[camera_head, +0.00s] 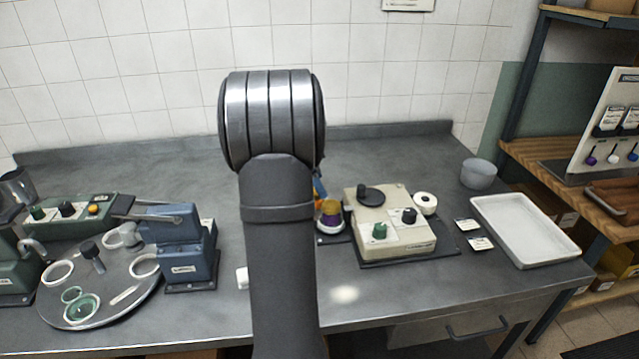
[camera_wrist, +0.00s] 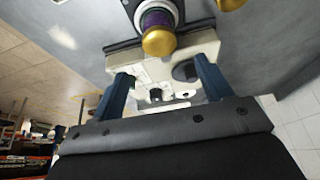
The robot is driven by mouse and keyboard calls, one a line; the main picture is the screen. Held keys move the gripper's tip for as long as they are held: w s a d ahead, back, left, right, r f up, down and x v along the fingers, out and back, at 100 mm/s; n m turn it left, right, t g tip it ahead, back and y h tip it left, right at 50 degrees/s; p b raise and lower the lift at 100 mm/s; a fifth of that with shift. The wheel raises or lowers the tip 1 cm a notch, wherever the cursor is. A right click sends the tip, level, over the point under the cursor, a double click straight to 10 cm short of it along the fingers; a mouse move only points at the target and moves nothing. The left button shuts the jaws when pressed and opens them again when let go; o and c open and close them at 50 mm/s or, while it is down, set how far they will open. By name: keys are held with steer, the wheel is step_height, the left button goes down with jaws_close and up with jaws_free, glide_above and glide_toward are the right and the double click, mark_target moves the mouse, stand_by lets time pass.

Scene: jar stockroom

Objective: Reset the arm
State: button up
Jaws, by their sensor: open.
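My arm (camera_head: 280,230) rises through the middle of the head view and hides part of the bench behind it. My gripper does not show in the head view. In the wrist view my gripper (camera_wrist: 160,82) is open, its two blue fingers wide apart with nothing held between them. Past the fingers the cream control box (camera_wrist: 150,62) shows, with a purple and gold jar-like piece (camera_wrist: 157,35) beyond it. I cannot tell the distance between the fingers and the box.
The cream box (camera_head: 390,222) with knobs stands right of my arm, beside a purple and yellow piece (camera_head: 329,217). A white tray (camera_head: 525,230) and a translucent cup (camera_head: 479,173) are at right. A blue machine (camera_head: 178,245) and a round plate (camera_head: 100,300) with rings stand left.

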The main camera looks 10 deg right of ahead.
mark_target(334, 204)
steer(key=x, duration=1.2)
steer(key=shift+d+f, duration=0.1)
steer(key=shift+f, duration=0.15)
step_height(334, 204, up, 3)
steer(key=shift+r, duration=0.7)
